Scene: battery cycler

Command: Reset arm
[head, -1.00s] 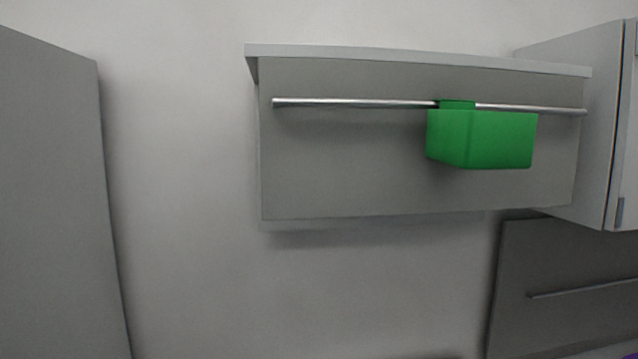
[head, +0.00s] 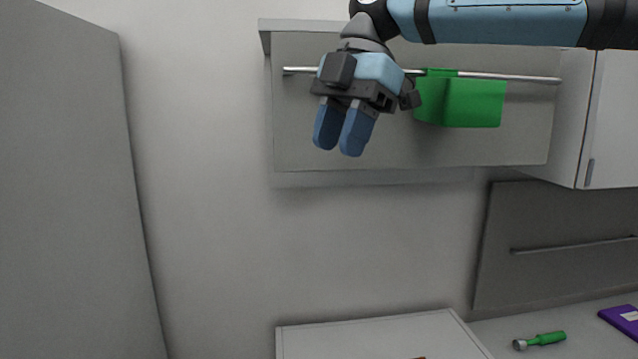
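My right gripper (head: 339,151) hangs in the upper middle of the head view, on a blue and black arm from the upper right. Its two dark blue fingers point down, close together, with nothing seen between them. The angle does not show clearly whether they are open or shut. It is in front of the wall shelf and left of the green box in the picture. My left gripper is not in view.
A grey wall panel (head: 500,148) carries a metal rail and a green box (head: 470,102). White cabinets (head: 610,120) hang right. A green-handled tool (head: 548,338) and purple item (head: 622,321) lie on the counter. A white surface (head: 375,340) is below. A grey panel (head: 70,190) stands left.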

